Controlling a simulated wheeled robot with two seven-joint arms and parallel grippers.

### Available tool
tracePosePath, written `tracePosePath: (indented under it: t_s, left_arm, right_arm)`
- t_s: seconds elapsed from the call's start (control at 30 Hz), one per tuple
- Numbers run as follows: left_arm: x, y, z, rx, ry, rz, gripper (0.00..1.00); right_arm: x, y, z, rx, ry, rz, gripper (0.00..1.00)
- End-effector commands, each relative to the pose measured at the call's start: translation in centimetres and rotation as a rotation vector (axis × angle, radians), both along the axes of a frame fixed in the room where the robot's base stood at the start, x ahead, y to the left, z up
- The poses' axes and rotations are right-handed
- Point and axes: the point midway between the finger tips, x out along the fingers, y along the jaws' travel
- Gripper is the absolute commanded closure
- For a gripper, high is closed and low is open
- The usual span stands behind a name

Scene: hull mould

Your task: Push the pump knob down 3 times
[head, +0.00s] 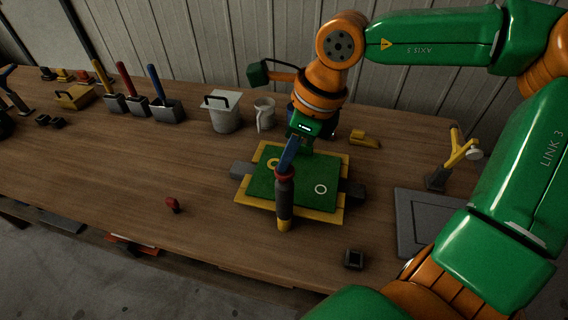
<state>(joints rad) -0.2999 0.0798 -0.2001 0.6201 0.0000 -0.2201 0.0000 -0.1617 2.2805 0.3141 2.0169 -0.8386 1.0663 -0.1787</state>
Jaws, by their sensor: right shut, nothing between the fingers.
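My right gripper (288,163) is shut, and its fingers point down over the front part of the green board (262,187). Directly below the fingertips is a dark grey cylinder (284,200) with a yellow lower end. A red collar-like part (285,175), which looks like the pump knob, sits at its top. The fingertips overlap this red part in the picture; I cannot tell whether they touch it or how far down it is. My left gripper is out of view.
The board has a yellow frame (327,216) and grey blocks at its sides. Behind it stand a lidded white container (225,117) and a mug (264,115). A small red object (173,204) lies left and a dark block (353,258) front right. The left table middle is mostly clear.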

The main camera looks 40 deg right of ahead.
Motion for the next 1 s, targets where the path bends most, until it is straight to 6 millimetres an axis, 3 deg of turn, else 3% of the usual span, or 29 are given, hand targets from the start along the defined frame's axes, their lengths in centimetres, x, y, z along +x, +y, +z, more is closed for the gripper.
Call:
tracePosePath:
  t_s: [0.2,0.37,0.6,1.0]
  left_arm:
    - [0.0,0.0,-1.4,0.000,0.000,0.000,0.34]
    - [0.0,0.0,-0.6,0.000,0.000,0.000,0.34]
    - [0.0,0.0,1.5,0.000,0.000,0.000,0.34]
    - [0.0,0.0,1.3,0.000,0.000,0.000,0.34]
  right_arm:
    - [0.0,0.0,-1.3,-0.001,0.001,0.000,1.00]
    - [0.0,0.0,-0.5,-0.001,0.001,0.000,1.00]
    - [0.0,0.0,2.0,-0.001,0.001,0.000,1.00]
    - [0.0,0.0,1.9,0.000,0.000,0.000,1.00]
